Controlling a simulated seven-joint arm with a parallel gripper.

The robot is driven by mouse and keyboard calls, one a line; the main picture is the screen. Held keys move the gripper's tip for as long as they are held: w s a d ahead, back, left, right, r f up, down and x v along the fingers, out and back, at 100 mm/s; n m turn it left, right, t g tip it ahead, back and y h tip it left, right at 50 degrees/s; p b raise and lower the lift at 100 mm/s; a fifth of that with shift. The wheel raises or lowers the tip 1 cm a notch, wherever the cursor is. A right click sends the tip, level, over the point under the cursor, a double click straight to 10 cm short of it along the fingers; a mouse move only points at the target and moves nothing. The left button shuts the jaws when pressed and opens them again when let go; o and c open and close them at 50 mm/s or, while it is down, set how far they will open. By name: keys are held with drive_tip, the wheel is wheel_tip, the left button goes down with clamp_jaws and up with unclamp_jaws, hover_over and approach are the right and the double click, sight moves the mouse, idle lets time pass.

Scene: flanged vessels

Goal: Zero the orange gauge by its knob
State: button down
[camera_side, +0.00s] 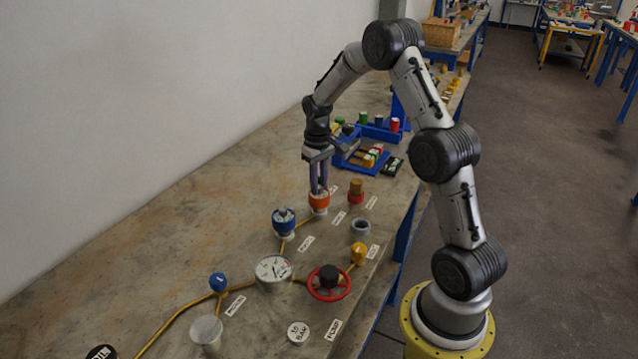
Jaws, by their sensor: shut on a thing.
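The orange gauge (319,205) stands on the workbench, at the end of a yellow pipe, near the middle of the view. My gripper (319,190) points straight down at it from above. Its fingers are shut at the top of the gauge, on what appears to be its knob. The knob is hidden between the fingers, and the gauge's dial reading cannot be made out from here.
A blue gauge (284,221) stands close at the lower left. A brown-topped red piece (356,191) is close at the right. A white dial (273,270), a red handwheel (329,283) and a yellow knob (358,253) sit nearer. Blue trays (378,130) stand behind. The bench's left side is clear.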

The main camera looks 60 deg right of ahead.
drive_tip(key=m, duration=0.4)
drive_tip(key=shift+m, duration=2.6)
drive_tip(key=c, duration=0.7)
unclamp_jaws()
drive_tip(key=shift+r, duration=0.1)
wheel_tip(320, 180, up, 14)
drive_tip(key=shift+w, duration=0.2)
